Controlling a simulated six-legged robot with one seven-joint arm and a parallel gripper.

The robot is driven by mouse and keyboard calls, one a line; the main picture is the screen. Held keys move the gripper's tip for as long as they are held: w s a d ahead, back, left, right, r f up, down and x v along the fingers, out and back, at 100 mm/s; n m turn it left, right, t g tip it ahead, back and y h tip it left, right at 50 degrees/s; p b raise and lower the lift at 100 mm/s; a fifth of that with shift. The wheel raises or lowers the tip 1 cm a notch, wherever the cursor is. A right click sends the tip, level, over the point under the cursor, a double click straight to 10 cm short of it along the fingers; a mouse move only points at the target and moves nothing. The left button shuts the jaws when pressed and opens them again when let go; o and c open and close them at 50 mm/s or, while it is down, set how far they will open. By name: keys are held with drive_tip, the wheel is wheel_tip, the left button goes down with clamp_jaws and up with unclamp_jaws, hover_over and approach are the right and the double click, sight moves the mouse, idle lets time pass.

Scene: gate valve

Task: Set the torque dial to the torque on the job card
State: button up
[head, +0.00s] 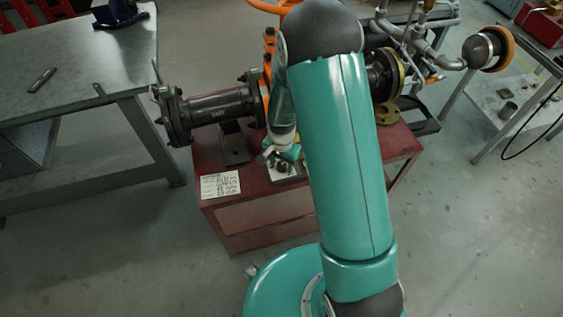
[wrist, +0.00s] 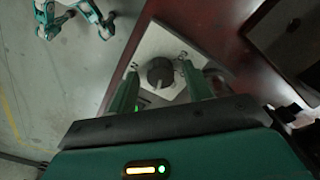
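The torque dial is a dark round knob (wrist: 160,73) on a pale square plate (wrist: 157,43) in the wrist view. In the head view the plate (head: 289,176) sits at the front edge of the red bench, with the dial partly hidden by my gripper (head: 281,157). In the wrist view my gripper (wrist: 161,78) has its two green fingers apart, one on each side of the dial, with gaps between. I cannot tell whether the fingertips reach down to the knob's height. The white job card (head: 220,184) lies at the bench's front left corner; its print is too small to read.
The red bench (head: 262,213) carries a dark flanged pipe (head: 218,107) and an orange valve, largely hidden by my arm. A grey metal table (head: 75,65) stands at left. Another table (head: 512,108) stands at right. The floor in front is clear.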

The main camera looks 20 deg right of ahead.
drive_tip(key=c, duration=0.9)
drive_tip(key=shift+n, duration=0.4)
drive_tip(key=n, duration=0.3)
drive_tip(key=shift+n, duration=0.4)
drive_tip(key=n, duration=1.3)
